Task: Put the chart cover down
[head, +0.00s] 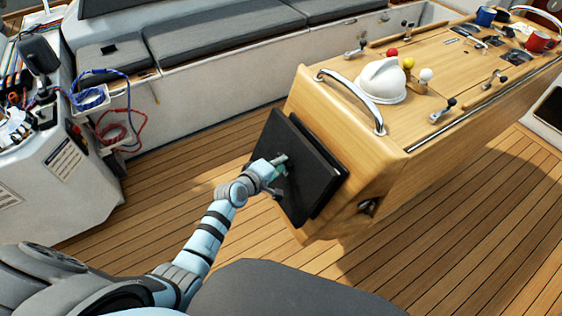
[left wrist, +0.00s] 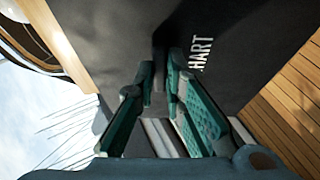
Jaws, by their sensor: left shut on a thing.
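The chart cover (head: 305,182) is a flat black panel at the near end of the wooden console, standing nearly upright. A second dark panel edge or frame shows just behind it; I cannot tell whether they touch. In the left wrist view the cover (left wrist: 110,45) fills the upper middle, with white letters reading "HART" partly in sight. My left gripper (head: 281,162) is at the cover's outer face. In the left wrist view its teal fingers (left wrist: 160,80) are closed on a dark tab on the cover. My right gripper is not in view.
The wooden console (head: 440,100) carries a white compass dome (head: 382,80), a steel grab rail (head: 352,98), levers and mugs. A grey bench (head: 225,40) runs along the back. A white locker with ropes stands at left. The teak floor (head: 180,200) is open left of the console.

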